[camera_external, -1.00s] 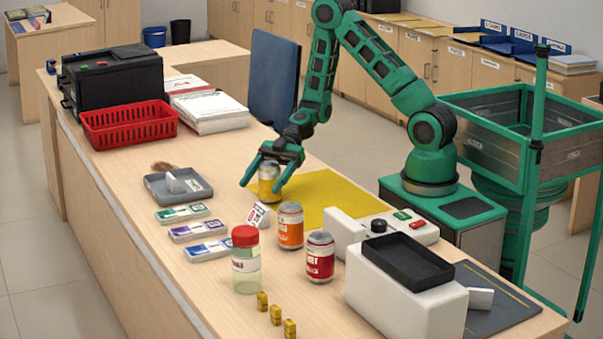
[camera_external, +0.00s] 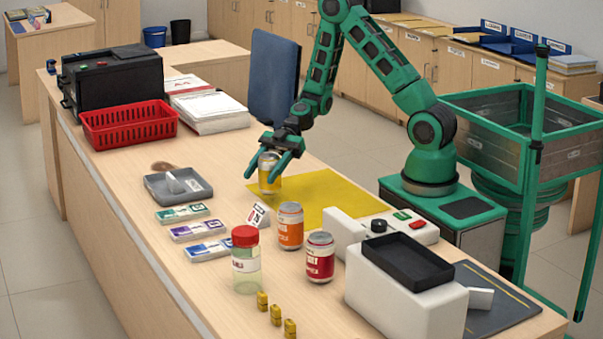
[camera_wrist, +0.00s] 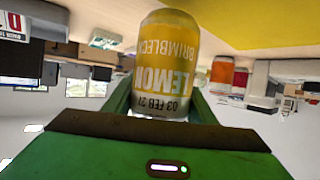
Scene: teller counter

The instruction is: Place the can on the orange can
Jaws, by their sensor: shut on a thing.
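A yellow lemon can (camera_external: 269,183) is between the fingers of my gripper (camera_external: 261,178), which is shut on it. The can is upright and appears slightly above the counter near the yellow mat's left corner. In the wrist view the lemon can (camera_wrist: 168,65) fills the middle, with its lettering upside down. The orange can (camera_external: 290,227) stands upright on the counter, in front of and to the right of my gripper. Nothing is on its top.
A red can (camera_external: 320,258) stands close right of the orange can. A red-lidded jar (camera_external: 245,262) and a small sign (camera_external: 259,215) are to its left. A white machine (camera_external: 400,298) stands right. The yellow mat (camera_external: 325,200) is clear.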

